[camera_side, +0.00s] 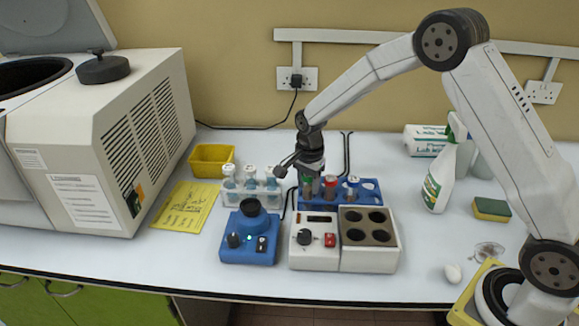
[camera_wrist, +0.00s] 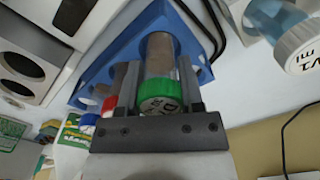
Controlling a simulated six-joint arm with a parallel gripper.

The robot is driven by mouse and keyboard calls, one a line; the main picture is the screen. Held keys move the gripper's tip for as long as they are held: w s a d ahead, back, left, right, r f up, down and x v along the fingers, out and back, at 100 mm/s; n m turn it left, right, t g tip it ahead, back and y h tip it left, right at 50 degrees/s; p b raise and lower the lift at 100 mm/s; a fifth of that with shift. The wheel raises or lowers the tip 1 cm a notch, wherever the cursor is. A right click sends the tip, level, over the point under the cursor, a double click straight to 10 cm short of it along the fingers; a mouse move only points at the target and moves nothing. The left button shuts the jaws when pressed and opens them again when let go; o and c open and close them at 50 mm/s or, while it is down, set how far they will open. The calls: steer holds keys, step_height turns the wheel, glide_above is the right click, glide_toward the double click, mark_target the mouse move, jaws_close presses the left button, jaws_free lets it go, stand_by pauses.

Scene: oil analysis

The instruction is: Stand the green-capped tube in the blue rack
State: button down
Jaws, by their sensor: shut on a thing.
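My gripper (camera_side: 308,168) is shut on the green-capped tube (camera_side: 306,187), its fingers on either side of it just below the cap in the wrist view (camera_wrist: 160,88). The tube holds brown contents and looks roughly upright. The tube is at the left end of the blue rack (camera_side: 371,187). In the wrist view its lower part overlaps the blue rack (camera_wrist: 103,70). Its bottom end is hidden, so I cannot tell how deep it sits. A red-capped tube (camera_side: 330,187) and a blue-capped tube (camera_side: 352,188) stand in the same rack.
A pale rack with several white-capped tubes (camera_side: 250,180) stands close on the left. A blue mixer (camera_side: 248,238) and a white heater block (camera_side: 369,245) are in front. A yellow bin (camera_side: 211,160) is behind left. The bench right of the blue rack is clear up to a spray bottle (camera_side: 440,180).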

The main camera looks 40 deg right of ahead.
steer(key=shift+f, duration=0.1)
steer(key=shift+c, duration=0.7)
jaws_free()
steer(key=shift+r, duration=3.95)
steer(key=shift+s+a+n, duration=0.1)
steer(key=shift+s+n, duration=0.6)
steer(key=shift+s, duration=0.1)
steer(key=s+n+t, duration=0.1)
steer(key=s+n, duration=0.3)
steer(key=s, duration=0.2)
steer(key=s+f+n, duration=0.1)
steer(key=s+n, duration=0.4)
steer(key=s, duration=0.1)
steer(key=s+a+n+t, duration=0.1)
steer(key=s+n, duration=0.3)
steer(key=s, duration=0.2)
steer(key=shift+s+f+n+t, duration=0.2)
steer(key=shift+f+n+t, duration=0.1)
steer(key=shift+f, duration=0.05)
steer(key=shift+s+f+n, duration=0.15)
steer(key=shift+s+n, duration=0.25)
steer(key=shift+s, duration=0.2)
